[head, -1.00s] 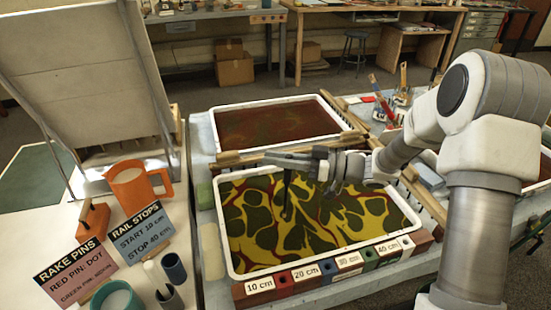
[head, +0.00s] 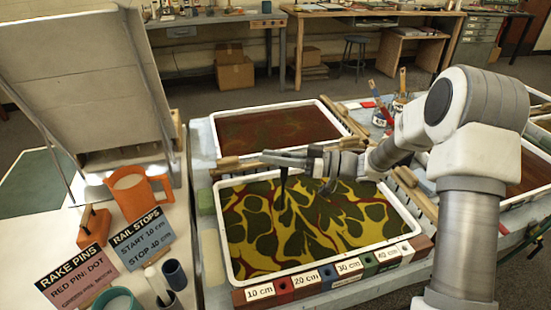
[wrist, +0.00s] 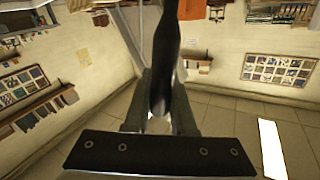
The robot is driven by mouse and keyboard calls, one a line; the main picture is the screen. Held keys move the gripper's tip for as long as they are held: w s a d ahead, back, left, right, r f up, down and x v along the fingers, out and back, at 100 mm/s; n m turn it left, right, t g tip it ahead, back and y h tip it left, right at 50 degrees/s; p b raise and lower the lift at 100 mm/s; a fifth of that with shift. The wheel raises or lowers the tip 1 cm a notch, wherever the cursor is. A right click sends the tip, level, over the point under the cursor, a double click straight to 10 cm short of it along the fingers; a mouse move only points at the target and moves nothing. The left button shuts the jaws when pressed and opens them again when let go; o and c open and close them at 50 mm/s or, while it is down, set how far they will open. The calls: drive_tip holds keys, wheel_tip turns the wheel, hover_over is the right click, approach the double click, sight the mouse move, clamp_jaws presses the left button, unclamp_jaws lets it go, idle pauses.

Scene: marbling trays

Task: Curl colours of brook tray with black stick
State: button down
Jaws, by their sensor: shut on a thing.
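My gripper (head: 285,158) is shut on a black stick (head: 283,180) above the near tray (head: 229,262). The stick points down, and its lower end is over or in the far middle part of the tray; I cannot tell its exact depth. This tray holds yellow, dark green and red colours in leaf-like swirls. No name shows on it. In the wrist view, the black stick (wrist: 166,60) runs between the dark fingers of my gripper (wrist: 162,112).
A white-rimmed tray of dark red-brown colour (head: 275,128) lies behind. A row of labelled blocks (head: 305,281) lines the near tray's front. An orange jug (head: 138,195) and signs (head: 142,238) stand left. Wooden rails (head: 412,190) and brush jars (head: 385,113) are right.

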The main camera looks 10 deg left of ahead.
drive_tip(key=shift+w+a, duration=0.25)
drive_tip(key=shift+w, duration=0.05)
drive_tip(key=shift+w+a, duration=0.2)
drive_tip(key=shift+a, duration=0.3)
drive_tip(key=shift+w+a, duration=0.2)
drive_tip(key=shift+a, duration=0.4)
drive_tip(key=shift+s+a+p, duration=0.15)
drive_tip(key=shift+a+p, duration=0.15)
drive_tip(key=shift+a, duration=0.65)
drive_tip(key=shift+s+a, duration=0.6)
drive_tip(key=shift+a, duration=0.1)
